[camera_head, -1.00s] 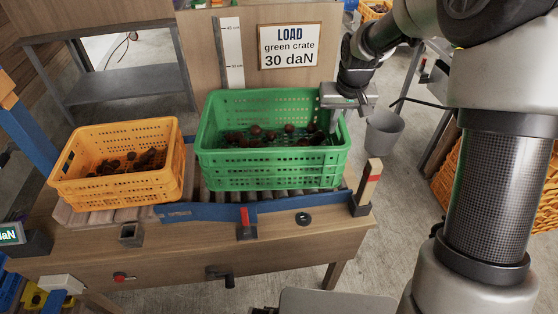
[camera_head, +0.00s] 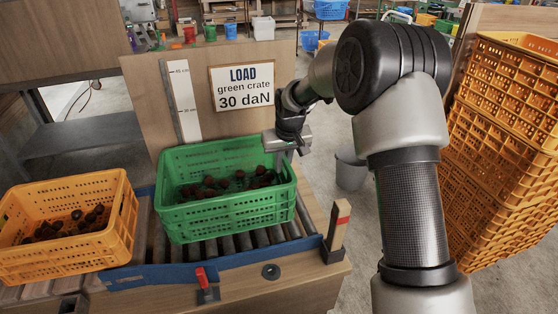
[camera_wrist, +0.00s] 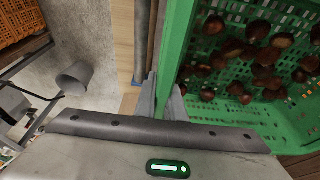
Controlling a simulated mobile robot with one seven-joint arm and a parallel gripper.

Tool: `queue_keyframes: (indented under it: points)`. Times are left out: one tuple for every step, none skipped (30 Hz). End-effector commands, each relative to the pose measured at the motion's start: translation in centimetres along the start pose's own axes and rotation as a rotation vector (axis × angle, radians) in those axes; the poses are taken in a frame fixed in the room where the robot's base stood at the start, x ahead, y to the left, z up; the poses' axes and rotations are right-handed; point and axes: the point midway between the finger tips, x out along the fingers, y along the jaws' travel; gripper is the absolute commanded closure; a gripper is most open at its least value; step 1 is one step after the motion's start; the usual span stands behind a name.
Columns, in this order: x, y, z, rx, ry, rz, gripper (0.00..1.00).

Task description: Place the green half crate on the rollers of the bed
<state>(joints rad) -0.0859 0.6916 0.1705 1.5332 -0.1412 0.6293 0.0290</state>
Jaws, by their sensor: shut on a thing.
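The green half crate (camera_head: 225,215) holds several brown chestnuts and sits level over the rollers (camera_head: 240,243) of the bed. I cannot tell for sure whether its base touches them. My gripper (camera_head: 290,146) is shut on the rim at the crate's right end. In the wrist view the fingers of my gripper (camera_wrist: 163,98) straddle the green wall (camera_wrist: 177,45), with the chestnuts to the right. The lower part of the fingers is hidden in the head view.
An orange crate (camera_head: 70,255) with chestnuts stands left of the green one. A blue rail (camera_head: 150,277) edges the bed's front, with a red-tipped post (camera_head: 338,225) at its right end. A board with a load sign (camera_head: 243,88) stands behind. Tall orange crates (camera_head: 500,150) stand right.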

Motion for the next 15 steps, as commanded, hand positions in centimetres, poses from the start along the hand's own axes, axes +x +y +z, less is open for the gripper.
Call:
queue_keyframes:
  points:
    - [-0.1, -0.1, -0.3, 0.004, 0.009, -0.002, 1.00]
    - [0.0, -0.1, -0.3, 0.004, 0.009, -0.002, 1.00]
    - [0.2, -0.1, -0.2, 0.004, 0.009, -0.002, 1.00]
    - [0.4, -0.1, -0.1, 0.004, 0.008, -0.002, 1.00]
    - [0.7, -0.1, 0.0, 0.004, 0.008, -0.002, 1.00]
    - [1.1, -0.1, 0.1, 0.004, 0.007, -0.002, 1.00]
    - [1.4, -0.1, 0.2, 0.004, 0.007, -0.002, 1.00]
    - [1.9, -0.1, 0.3, 0.004, 0.007, -0.002, 1.00]
    - [2.4, -0.1, 0.5, 0.003, 0.006, -0.002, 1.00]
    - [2.7, -0.1, 0.6, 0.003, 0.006, -0.002, 1.00]
    - [3.0, -0.1, 0.7, 0.003, 0.007, -0.002, 1.00]
    - [3.3, -0.1, 0.8, 0.003, 0.008, -0.002, 1.00]
    - [3.5, -0.1, 0.8, 0.003, 0.009, -0.002, 1.00]
    - [3.5, -0.1, 0.8, 0.003, 0.009, -0.002, 1.00]
    - [3.5, -0.1, 0.8, 0.003, 0.010, -0.002, 1.00]
